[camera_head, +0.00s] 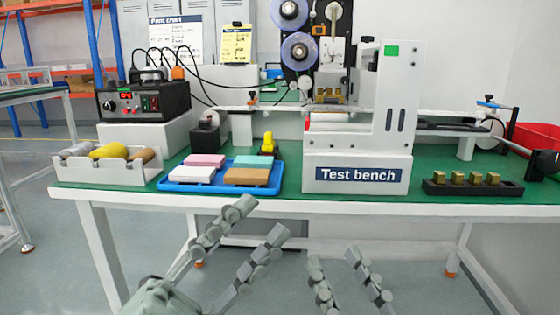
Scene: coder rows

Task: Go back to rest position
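My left gripper (254,225) is in the lower middle of the head view, in front of the bench's front edge. Its two grey fingers are spread apart with nothing between them. My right gripper (334,258) is to the right of it, lower in the view. Its two fingers are also apart and empty. Both grippers appear in front of the bench, clear of the things on it. The rest of the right arm is out of view below.
The green-topped bench (275,208) holds a white tray of rollers (105,174), a blue tray (205,187) with colored blocks, a white machine labelled Test bench (360,150), and a black rack (472,188) with brass pieces. A red bin (538,138) is at the right.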

